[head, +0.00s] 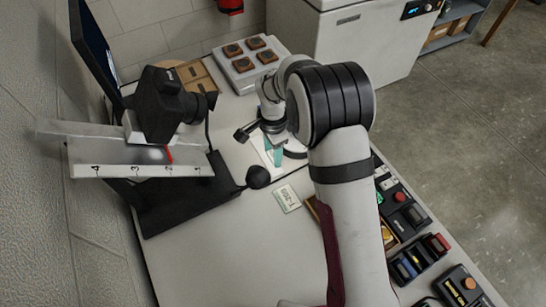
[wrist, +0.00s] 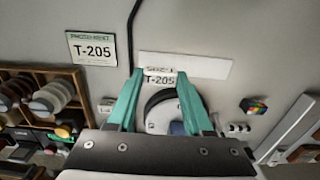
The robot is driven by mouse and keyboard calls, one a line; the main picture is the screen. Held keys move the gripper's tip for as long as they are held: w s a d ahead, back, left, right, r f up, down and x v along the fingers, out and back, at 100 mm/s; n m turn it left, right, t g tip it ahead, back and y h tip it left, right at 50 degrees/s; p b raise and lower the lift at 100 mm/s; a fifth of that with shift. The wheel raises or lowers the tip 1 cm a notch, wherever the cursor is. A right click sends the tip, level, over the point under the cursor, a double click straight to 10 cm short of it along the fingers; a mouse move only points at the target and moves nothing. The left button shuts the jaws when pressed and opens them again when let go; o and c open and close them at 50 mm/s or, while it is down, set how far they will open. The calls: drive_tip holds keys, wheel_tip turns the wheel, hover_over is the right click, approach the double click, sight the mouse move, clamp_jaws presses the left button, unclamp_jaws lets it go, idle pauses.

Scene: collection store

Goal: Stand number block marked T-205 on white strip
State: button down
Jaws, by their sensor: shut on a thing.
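My gripper (wrist: 159,76) has two teal fingers shut on a small white number block (wrist: 160,79) marked T-205 in the wrist view. A second, upside-down marking shows just above that label. The block is at the left end of the white strip (wrist: 210,66), overlapping its near edge; I cannot tell whether it touches the strip. In the head view my gripper (head: 274,156) is low over the white strip (head: 258,143), and the block is not distinguishable there. A flat card (wrist: 91,47) reading T-205 lies left of the strip; it also shows in the head view (head: 288,198).
A black camera (head: 165,105) on a dark stand, with a numbered scale (head: 120,171), stands left of my gripper. A tray of brown pieces (head: 248,62) is behind. A small colour cube (wrist: 254,106) and another small white block (wrist: 240,128) lie right. A black cable (wrist: 131,35) runs beside the card.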

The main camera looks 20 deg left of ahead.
drive_tip(key=shift+f, duration=1.45)
drive_tip(key=shift+f, duration=0.2)
drive_tip(key=shift+c, duration=1.5)
unclamp_jaws()
